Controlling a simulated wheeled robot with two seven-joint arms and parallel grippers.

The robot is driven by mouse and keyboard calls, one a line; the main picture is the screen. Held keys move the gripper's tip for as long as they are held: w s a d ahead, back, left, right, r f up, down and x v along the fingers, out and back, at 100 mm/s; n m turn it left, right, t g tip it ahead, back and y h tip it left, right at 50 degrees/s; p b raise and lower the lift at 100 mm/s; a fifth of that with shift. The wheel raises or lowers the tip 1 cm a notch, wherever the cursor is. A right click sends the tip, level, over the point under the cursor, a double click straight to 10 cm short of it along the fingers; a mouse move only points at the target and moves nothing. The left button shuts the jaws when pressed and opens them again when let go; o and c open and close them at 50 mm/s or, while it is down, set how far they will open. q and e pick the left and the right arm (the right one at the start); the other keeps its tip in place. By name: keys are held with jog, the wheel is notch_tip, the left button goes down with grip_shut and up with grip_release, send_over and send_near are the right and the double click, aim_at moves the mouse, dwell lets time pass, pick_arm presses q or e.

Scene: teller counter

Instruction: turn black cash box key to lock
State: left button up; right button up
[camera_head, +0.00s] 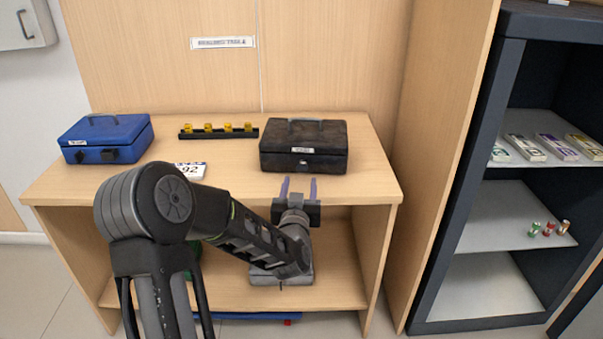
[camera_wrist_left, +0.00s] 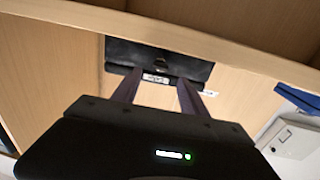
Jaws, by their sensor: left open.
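The black cash box (camera_head: 304,146) sits shut on the right part of the wooden counter in the head view, with a handle on its lid and a white label on its front. In the left wrist view the black cash box (camera_wrist_left: 160,62) shows beyond the fingers. Its key is too small to make out. My left gripper (camera_head: 299,188) is open and empty in front of the counter's front edge, below and apart from the box. Its two fingers show in the left wrist view (camera_wrist_left: 158,92) too. My right gripper is not in view.
A blue cash box (camera_head: 107,139) stands at the counter's left. A black holder with yellow pieces (camera_head: 218,131) lies between the boxes. A white number card (camera_head: 191,170) lies near the front of the counter (camera_head: 236,187). A dark shelf unit (camera_head: 480,170) stands to the right.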

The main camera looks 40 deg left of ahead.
aim_at(302, 171)
pick_arm(q)
jog(key=x, duration=0.6)
jog(key=shift+c, duration=0.2)
grip_shut()
dwell(0.4)
